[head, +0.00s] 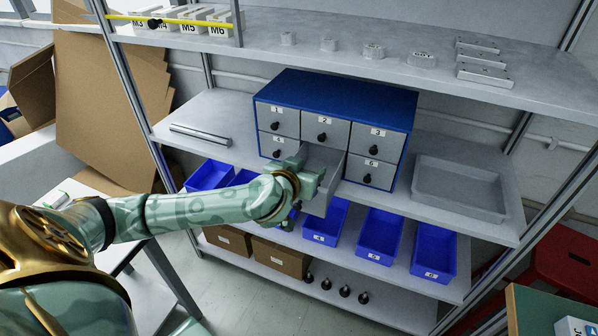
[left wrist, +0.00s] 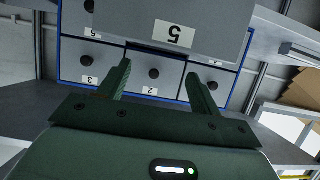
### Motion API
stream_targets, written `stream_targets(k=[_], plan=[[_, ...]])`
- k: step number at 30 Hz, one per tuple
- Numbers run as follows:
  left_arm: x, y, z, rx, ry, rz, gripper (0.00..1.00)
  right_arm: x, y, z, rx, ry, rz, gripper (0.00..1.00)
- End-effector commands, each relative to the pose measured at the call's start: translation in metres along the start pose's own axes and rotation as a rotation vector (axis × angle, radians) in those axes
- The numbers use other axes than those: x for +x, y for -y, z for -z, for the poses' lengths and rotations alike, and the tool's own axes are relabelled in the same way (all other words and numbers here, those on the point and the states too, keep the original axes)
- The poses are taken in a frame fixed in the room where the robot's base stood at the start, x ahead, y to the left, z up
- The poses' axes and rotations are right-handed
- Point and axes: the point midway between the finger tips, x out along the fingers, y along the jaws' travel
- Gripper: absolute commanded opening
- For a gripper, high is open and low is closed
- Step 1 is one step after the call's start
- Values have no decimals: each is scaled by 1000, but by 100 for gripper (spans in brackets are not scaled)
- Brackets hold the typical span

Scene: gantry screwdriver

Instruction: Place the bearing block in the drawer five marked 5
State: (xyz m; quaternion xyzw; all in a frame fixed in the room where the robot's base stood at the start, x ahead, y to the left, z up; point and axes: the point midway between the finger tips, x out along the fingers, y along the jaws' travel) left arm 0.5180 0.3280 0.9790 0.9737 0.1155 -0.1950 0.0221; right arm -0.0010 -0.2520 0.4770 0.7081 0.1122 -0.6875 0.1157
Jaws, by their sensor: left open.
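Drawer five stands pulled out from the blue cabinet (head: 345,92) in the head view, in the middle of the bottom row. Its grey front (head: 319,205) is partly covered by my left gripper (head: 312,178). In the left wrist view the front of drawer five (left wrist: 215,30) shows upside down with its label 5. My left gripper (left wrist: 159,72) is open there, with nothing between its fingers; its fingertips are close to the drawer front. I cannot pick out the bearing block for sure; the part of the drawer's inside that shows looks empty. My right gripper is not in view.
Several grey metal parts (head: 421,60) and flat plates (head: 483,72) lie on the upper shelf. A shallow grey tray (head: 460,190) is right of the cabinet, and a metal bar (head: 200,134) left. Blue bins (head: 379,235) stand below. A shelf post (head: 130,75) rises at left.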

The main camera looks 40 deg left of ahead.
Motion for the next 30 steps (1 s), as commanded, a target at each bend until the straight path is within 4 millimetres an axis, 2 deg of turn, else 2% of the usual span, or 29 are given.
stream_targets(k=[2,12,18,23,30], plan=[[-2,0,7,-2,-2,0,64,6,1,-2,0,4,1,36],[-85,0,12,3,0,-3,64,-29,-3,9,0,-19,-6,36],[-116,0,10,1,0,-1,64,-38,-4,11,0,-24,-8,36],[-124,0,8,-1,0,-1,64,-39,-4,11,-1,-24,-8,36],[-120,-2,12,-16,-33,-3,64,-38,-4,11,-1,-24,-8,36]])
